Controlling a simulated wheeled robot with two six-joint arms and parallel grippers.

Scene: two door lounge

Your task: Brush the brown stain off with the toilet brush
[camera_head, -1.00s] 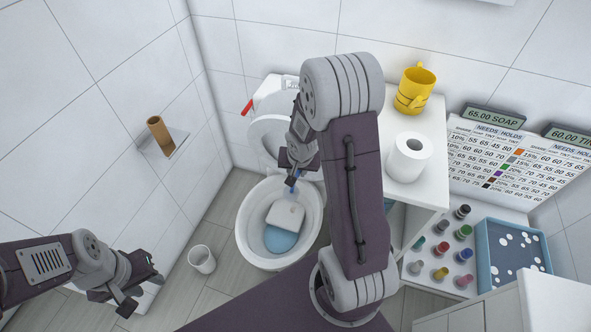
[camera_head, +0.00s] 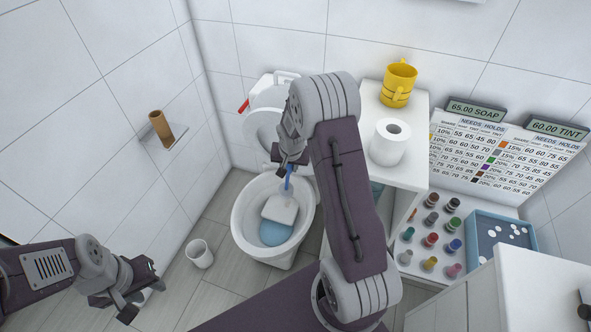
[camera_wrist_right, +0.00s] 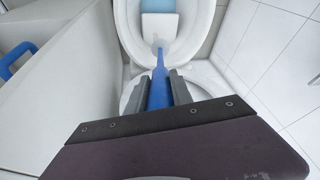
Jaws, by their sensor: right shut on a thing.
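The toilet brush has a blue handle (camera_head: 288,184) and a pale, blocky head (camera_head: 280,209) inside the white toilet bowl (camera_head: 242,222). My right gripper (camera_head: 287,166) is shut on the handle above the bowl's back rim. In the right wrist view the handle (camera_wrist_right: 158,88) lies between the two grey fingers, with the head (camera_wrist_right: 160,47) beyond. The head is over or at the edge of the blue water (camera_head: 275,234); contact with the bowl is unclear. I see no brown stain; the brush may hide it. My left gripper (camera_head: 143,291) is open and empty at lower left, away from the toilet.
A white cup (camera_head: 200,254) stands on the floor left of the toilet. A white counter (camera_head: 412,172) with a paper roll (camera_head: 390,142) and yellow mug (camera_head: 398,84) is close to my right arm.

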